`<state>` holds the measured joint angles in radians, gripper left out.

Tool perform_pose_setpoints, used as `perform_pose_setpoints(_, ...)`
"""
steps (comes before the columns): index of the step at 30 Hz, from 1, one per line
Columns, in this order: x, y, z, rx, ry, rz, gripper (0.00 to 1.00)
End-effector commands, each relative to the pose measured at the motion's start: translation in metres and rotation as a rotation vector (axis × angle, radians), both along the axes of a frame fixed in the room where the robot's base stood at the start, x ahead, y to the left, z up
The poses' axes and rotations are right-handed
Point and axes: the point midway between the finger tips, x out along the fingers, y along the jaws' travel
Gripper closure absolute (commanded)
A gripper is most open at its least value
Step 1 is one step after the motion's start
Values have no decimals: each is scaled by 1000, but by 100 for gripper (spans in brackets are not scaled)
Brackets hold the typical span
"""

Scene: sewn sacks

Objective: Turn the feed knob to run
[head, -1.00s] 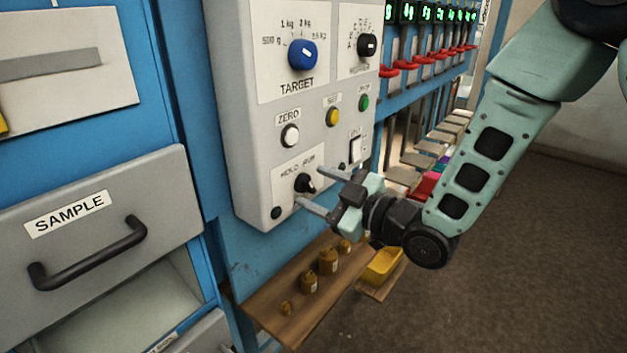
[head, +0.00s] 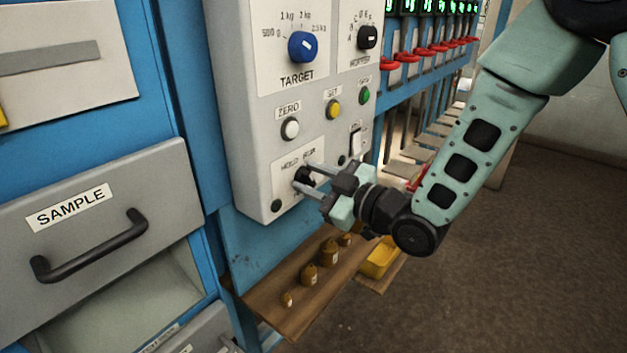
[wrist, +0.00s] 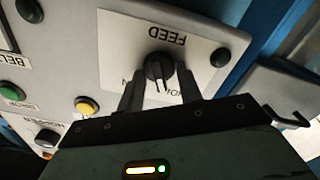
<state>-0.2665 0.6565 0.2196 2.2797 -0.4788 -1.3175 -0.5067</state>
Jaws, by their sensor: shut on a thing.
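The feed knob (head: 303,176) is a small black knob on a white plate low on the grey control panel, below the words HOLD and RUN. My gripper (head: 302,176) is at the panel with its two fingers on either side of the knob, shut on it. In the wrist view the feed knob (wrist: 160,68) sits between the dark fingers, under the FEED label, with a white pointer line facing toward my gripper. In the head view the fingers partly hide the knob, so I cannot tell there which word it points at.
Above are the blue target knob (head: 302,46), the white zero button (head: 290,129), a yellow button (head: 333,109) and a green button (head: 365,96). A wooden shelf (head: 262,293) with brass weights is below.

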Motion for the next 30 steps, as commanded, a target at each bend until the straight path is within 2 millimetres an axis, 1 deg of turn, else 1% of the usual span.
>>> perform_pose_setpoints(8,1,-1,-3,101,129,-1,87)
perform_pose_setpoints(30,3,-3,-1,505,650,-2,87)
